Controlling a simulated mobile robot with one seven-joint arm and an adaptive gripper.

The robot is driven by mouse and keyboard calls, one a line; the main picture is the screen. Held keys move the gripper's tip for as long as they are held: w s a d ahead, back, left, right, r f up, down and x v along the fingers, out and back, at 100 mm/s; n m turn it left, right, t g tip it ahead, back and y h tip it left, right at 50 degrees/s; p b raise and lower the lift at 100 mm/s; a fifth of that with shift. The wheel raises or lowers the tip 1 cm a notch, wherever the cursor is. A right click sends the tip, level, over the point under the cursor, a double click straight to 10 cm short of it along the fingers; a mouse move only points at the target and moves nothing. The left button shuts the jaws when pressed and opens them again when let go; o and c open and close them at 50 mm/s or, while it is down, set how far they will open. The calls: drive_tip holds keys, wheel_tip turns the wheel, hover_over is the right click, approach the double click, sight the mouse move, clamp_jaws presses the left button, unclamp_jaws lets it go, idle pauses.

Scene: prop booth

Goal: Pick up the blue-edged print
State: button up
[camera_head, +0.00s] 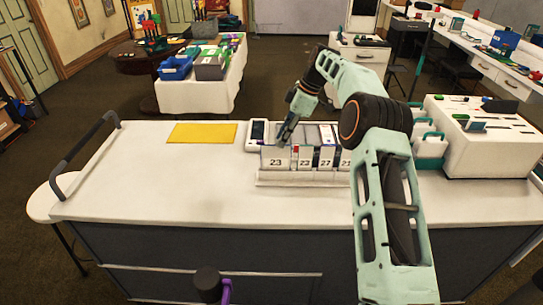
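A white rack (300,178) on the counter holds several upright white cards with black numbers. The leftmost card (275,160) reads 23. Beside it stands a narrower 23 card (305,158) with a small red mark near its top left. A 27 card (327,158) has dark edging. Another card at the right is partly hidden by my arm. At this size I cannot tell which one is the blue-edged print. My gripper (284,138) points down just above and behind the leftmost card. Its fingers are too small to read as open or shut.
A yellow mat (203,133) lies left of the rack, and a white frame-like tray (258,134) stands between them. A dark rail (85,150) edges the counter's left end. A white case (480,140) stands at the right. The counter's front left is clear.

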sight(270, 162)
drive_tip(key=x, duration=0.3)
drive_tip(key=p+x, duration=0.1)
drive_tip(key=x, duration=0.3)
drive_tip(key=p+x, duration=0.1)
drive_tip(key=x, duration=0.3)
drive_tip(key=shift+s, duration=0.25)
drive_tip(key=shift+f+b, duration=0.2)
drive_tip(key=shift+b, duration=0.35)
drive_tip(key=shift+c, duration=0.2)
clamp_jaws()
